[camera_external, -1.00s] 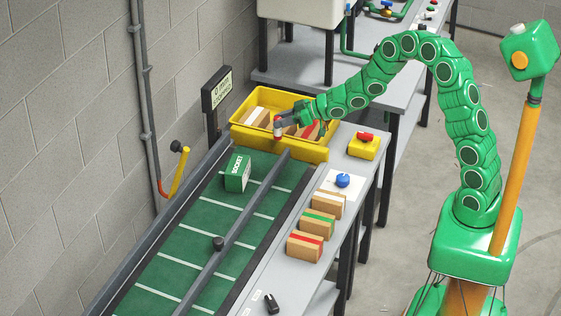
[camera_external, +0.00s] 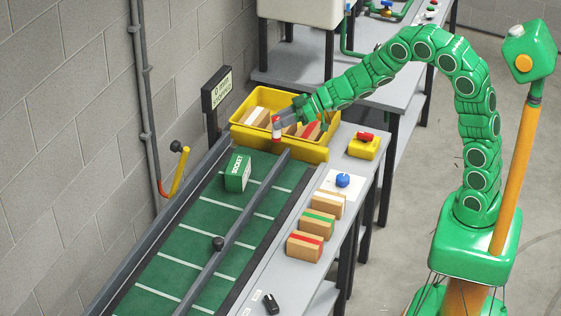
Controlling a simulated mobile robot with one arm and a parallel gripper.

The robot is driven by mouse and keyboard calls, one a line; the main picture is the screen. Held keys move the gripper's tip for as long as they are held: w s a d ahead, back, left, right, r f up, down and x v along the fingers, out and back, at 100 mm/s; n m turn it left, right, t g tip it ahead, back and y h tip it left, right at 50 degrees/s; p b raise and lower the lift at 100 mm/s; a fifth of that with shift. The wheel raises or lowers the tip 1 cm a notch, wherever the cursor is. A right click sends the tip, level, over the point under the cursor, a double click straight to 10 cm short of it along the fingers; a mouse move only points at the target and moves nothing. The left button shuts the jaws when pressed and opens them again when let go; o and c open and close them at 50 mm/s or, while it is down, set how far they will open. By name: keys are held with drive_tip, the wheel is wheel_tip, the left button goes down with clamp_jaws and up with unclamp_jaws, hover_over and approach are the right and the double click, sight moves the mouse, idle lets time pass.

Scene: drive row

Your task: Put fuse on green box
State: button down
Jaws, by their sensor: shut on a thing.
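The green box (camera_external: 237,172), labelled SOCKET, stands on the left lane of the green conveyor. My gripper (camera_external: 277,122) is above the near edge of the yellow bin, up and to the right of the green box. It is shut on a small red and white piece, which looks like the fuse (camera_external: 276,134). The fuse hangs upright below the fingers, clear of the green box. The fingers are small and partly hidden.
The yellow bin (camera_external: 300,149) holds several cartons. A grey divider rail (camera_external: 240,215) with a black knob (camera_external: 218,243) splits the conveyor. Cartons (camera_external: 305,246), a blue knob (camera_external: 343,180) and a yellow switch box (camera_external: 363,148) sit on the right ledge. A sign post (camera_external: 215,100) stands behind.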

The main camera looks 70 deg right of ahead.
drive_tip(key=shift+w+a+f, duration=0.2)
drive_tip(key=shift+w+f, duration=1.95)
drive_tip(key=shift+w, duration=0.15)
drive_tip(key=shift+w+a+f, duration=0.15)
drive_tip(key=shift+w+f, duration=2.05)
drive_tip(key=shift+w, duration=0.1)
drive_tip(key=shift+w+a+f, duration=0.2)
drive_tip(key=shift+w+f, duration=1.95)
drive_tip(key=shift+w, duration=0.15)
drive_tip(key=c, duration=0.8)
unclamp_jaws()
drive_tip(key=shift+f, duration=0.1)
drive_tip(key=v, duration=1.2)
drive_tip(key=shift+r, duration=0.2)
